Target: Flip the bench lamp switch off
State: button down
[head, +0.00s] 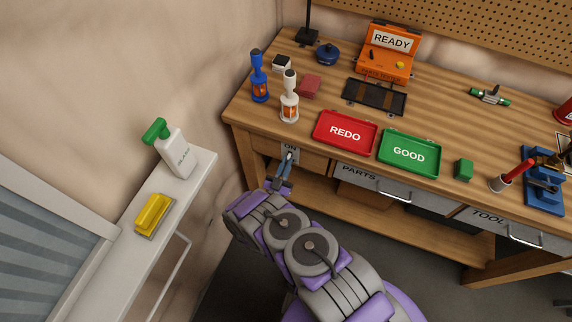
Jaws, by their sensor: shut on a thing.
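The bench lamp switch (290,147) is on the front face of the wooden bench, near its left end. Its plate carries a label that reads ON. My gripper (287,158) reaches up to it from below, at the front of the bench. Its narrow fingers are shut on the switch, and they hide the lever, so its exact position cannot be told. A black stand (306,35), perhaps the lamp's post, rises at the back left of the bench, with its top out of view.
A red REDO tray (345,116) and a green GOOD tray (382,150) lie above the switch on the bench top. Blue (260,90) and white (289,110) lantern-like items stand near the left edge.

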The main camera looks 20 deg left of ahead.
jog(key=c, duration=1.2)
grip_release()
jog(key=shift+a+f, duration=0.1)
jog(key=shift+a, duration=0.1)
jog(key=shift+s+d, duration=0.1)
jog(key=b+v, duration=0.7)
jog(key=v, duration=1)
jog(key=shift+s+f, duration=0.1)
jog(key=shift+s, duration=0.05)
